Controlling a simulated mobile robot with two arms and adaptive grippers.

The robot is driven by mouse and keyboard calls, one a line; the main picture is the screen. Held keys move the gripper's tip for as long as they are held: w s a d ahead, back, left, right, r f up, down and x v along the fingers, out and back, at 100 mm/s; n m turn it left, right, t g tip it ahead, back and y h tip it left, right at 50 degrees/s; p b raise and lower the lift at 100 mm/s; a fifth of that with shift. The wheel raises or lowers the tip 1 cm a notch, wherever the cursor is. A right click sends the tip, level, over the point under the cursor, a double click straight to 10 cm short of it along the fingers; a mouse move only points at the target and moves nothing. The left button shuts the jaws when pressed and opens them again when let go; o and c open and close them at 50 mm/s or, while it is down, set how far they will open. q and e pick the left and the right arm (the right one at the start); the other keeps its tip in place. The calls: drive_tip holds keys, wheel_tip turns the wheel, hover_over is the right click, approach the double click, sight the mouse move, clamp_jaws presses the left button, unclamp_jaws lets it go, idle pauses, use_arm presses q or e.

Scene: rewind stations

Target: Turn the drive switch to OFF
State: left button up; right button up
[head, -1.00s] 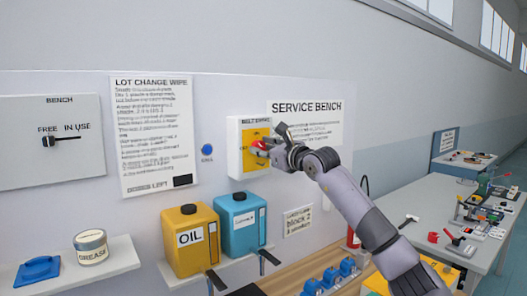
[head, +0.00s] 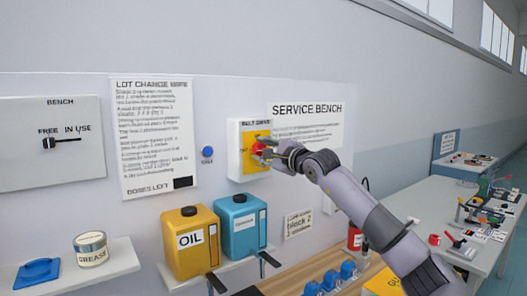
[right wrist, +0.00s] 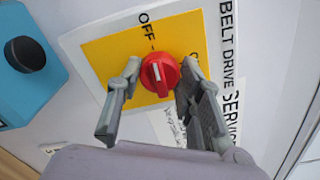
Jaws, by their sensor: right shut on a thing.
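The drive switch is a red round knob (right wrist: 160,76) with a white mark, on a yellow plate (right wrist: 103,52) in a white box labelled BELT DRIVE. In the right wrist view the white mark points up toward the OFF label and its tick. The other label is partly hidden behind a finger. The knob also shows in the head view (head: 257,149), partly covered. My right gripper (right wrist: 160,73) is shut on the knob, one finger on each side; it reaches in from the right in the head view (head: 270,153). My left gripper is not in view.
A blue button (head: 207,152) sits on the wall left of the box. A yellow OIL can (head: 190,245) and a blue can (head: 240,226) stand on a shelf below. A cluttered table (head: 440,210) is at the right.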

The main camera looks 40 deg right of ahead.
drive_tip(key=shift+n, duration=0.4)
drive_tip(key=o, duration=1.2)
drive_tip(key=shift+c, duration=0.2)
drive_tip(key=shift+s, duration=0.2)
drive_tip(key=s+a, duration=0.1)
drive_tip(key=s, duration=1)
drive_tip(key=shift+s+a, duration=0.2)
drive_tip(key=shift+s, duration=0.1)
